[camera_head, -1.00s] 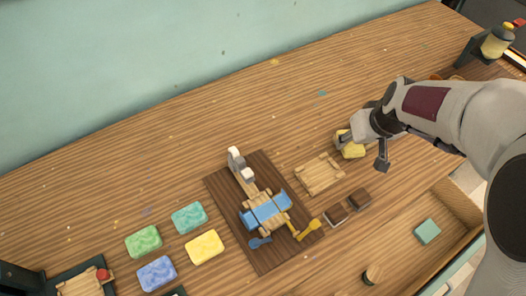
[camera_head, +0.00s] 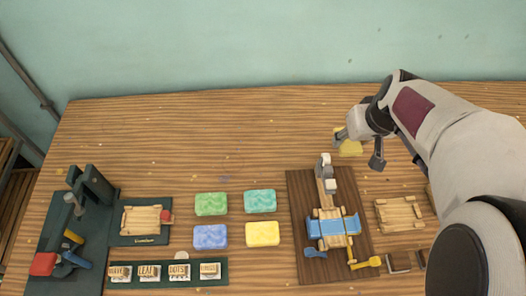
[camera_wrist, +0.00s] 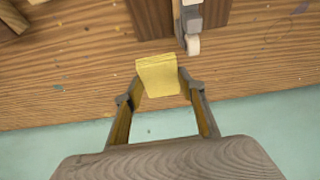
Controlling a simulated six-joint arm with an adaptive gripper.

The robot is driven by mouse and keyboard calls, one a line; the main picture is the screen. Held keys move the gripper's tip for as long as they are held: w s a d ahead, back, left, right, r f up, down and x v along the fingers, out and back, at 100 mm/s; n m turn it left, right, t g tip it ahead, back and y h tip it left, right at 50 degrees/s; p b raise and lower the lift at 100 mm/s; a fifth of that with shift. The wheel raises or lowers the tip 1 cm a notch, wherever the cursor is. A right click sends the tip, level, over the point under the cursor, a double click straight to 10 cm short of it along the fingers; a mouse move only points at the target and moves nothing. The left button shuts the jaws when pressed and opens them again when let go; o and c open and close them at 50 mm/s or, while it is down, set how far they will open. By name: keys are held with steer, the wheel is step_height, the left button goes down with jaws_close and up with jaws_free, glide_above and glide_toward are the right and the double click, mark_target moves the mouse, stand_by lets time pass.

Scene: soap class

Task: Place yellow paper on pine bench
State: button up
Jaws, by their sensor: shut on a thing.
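My gripper (camera_head: 358,152) is shut on the yellow paper (camera_head: 349,148), a pale yellow pad of sheets. In the wrist view the paper (camera_wrist: 158,77) sits between the two fingertips, over the wooden table. It is near the far end of the dark brown board; its exact height is unclear. A small slatted pine piece (camera_head: 400,214) lies to the right of that board, and a similar one (camera_head: 146,219) lies on a dark green mat at the left. I cannot tell whether the pine bench means one of these or the table (camera_head: 240,130).
The dark brown board (camera_head: 307,240) holds a blue-and-wood tool, a white-headed piece and small spoons. Green, teal, blue and yellow soaps (camera_head: 262,234) lie left of it. Labelled stamps (camera_head: 150,272) and a dark stand (camera_head: 90,185) are farther left. The table's back middle is clear.

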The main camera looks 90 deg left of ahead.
steer(key=s+a+n, duration=0.2)
steer(key=s+a, duration=0.2)
steer(key=s, duration=0.5)
steer(key=n+g+h, duration=0.1)
steer(key=n+g, duration=0.2)
steer(key=n, duration=0.4)
glide_above(181, 180)
steer(key=w+d, duration=0.1)
steer(key=shift+d+f, duration=0.1)
steer(key=shift+f, duration=0.25)
steer(key=shift+f, duration=0.1)
steer(key=shift+f, duration=3.05)
steer(key=shift+f, duration=0.1)
steer(key=shift+f, duration=1.75)
steer(key=shift+f, duration=0.1)
